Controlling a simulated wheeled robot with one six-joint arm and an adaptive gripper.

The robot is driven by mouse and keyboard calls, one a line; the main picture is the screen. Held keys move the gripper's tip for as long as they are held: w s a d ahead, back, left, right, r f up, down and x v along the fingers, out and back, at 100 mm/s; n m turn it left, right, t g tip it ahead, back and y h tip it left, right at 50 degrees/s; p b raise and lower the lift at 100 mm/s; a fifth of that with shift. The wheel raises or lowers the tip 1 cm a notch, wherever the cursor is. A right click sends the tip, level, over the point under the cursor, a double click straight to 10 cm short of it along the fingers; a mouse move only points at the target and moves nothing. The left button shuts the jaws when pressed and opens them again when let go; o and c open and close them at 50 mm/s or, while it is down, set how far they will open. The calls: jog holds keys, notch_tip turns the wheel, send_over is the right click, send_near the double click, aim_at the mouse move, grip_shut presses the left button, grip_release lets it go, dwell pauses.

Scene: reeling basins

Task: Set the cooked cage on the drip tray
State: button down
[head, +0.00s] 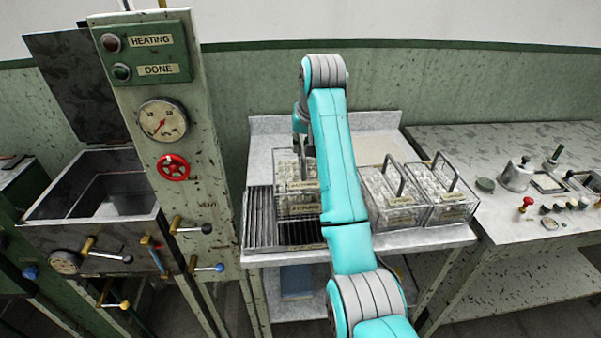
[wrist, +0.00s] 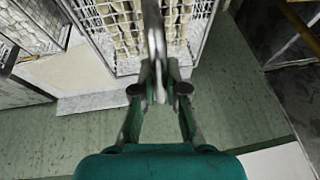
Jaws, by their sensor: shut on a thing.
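The held cage (head: 297,190) is a clear wire-like box full of pale cocoons with a small label on its front. It is upright over the dark slatted drip tray (head: 262,222) on the steel table. I cannot tell whether its base touches the slats. My gripper (head: 303,148) is above it, partly behind my arm. In the wrist view my gripper (wrist: 159,92) is shut on the metal handle (wrist: 153,30) of the cage (wrist: 120,25). My arm hides the cage's right side in the head view.
Two more cocoon cages (head: 392,205) (head: 448,200) with raised handles stand right of my arm on the same table. A green control post (head: 185,130) with a gauge and red wheel rises close on the left. Beyond it is an open-lidded basin (head: 100,200). A cluttered bench (head: 500,220) is at right.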

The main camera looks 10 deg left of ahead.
jog(key=shift+f, duration=3.25)
jog(key=c, duration=1.2)
grip_release()
